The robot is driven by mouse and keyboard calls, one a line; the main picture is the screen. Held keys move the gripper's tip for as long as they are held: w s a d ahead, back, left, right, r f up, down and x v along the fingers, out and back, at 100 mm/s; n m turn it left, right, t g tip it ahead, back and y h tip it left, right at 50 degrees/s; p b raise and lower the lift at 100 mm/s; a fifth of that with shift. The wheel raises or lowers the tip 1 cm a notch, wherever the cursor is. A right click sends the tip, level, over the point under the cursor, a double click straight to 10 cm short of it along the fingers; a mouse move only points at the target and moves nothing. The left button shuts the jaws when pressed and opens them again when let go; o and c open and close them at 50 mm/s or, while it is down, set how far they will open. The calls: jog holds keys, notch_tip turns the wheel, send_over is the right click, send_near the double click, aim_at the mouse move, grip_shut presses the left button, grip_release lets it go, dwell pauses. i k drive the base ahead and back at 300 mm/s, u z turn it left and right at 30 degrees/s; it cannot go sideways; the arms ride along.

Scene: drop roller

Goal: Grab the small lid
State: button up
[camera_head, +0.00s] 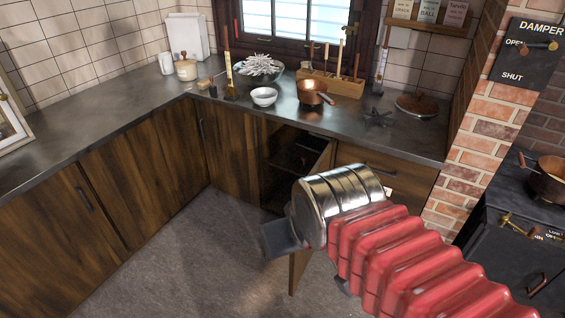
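A round, shallow lid-like piece (417,104) with a pale rim and coppery top lies on the dark counter (345,118) at the right, near the brick column. It looks like a lid, but I cannot tell if it is the small one. My gripper (279,238) is the dark end beyond the silver cylinder of my red arm. It is in front of the cabinets, below counter height, and well left of and nearer than the lid-like piece. Its fingers are seen poorly, so its opening is unclear. Nothing is visibly held.
A cabinet door (322,167) stands open behind my arm. A brick column (484,130) and a stove (500,255) bound the right. Floor at left is clear.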

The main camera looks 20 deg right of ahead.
aim_at(303, 166)
jog(key=u, duration=0.6)
jog(key=i, duration=2.35)
jog(key=z, duration=0.85)
jog(key=i, duration=0.55)
jog(key=z, duration=0.65)
jog(key=i, duration=0.45)
jog(key=u, duration=0.05)
